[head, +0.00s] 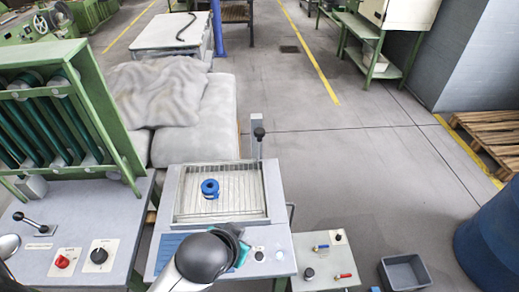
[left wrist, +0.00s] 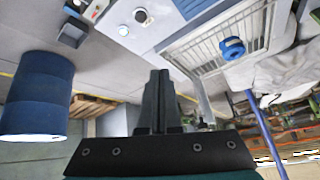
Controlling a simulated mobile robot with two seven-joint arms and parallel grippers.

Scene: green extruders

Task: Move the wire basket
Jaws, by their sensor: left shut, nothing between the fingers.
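What looks like the wire basket (head: 240,206) is a shallow rectangular frame of thin parallel rods on the light grey machine table. A blue ring-shaped part (head: 210,188) lies on its rods. In the left wrist view the rods (left wrist: 208,52) and the blue part (left wrist: 232,48) show upper right, apart from the fingers. My left gripper (left wrist: 160,78) is shut and empty, its dark fingers together. In the head view my dark wrist hides most of the gripper, at the table's front edge, nearer me than the basket. My right gripper is not seen.
A green rack (head: 62,110) stands left of the table. A padded, cloth-covered block (head: 160,92) is behind it. A small control panel (head: 325,262), a grey bin (head: 405,272) and a blue drum (head: 492,238) are at right. Open floor (head: 350,170) lies beyond the panel.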

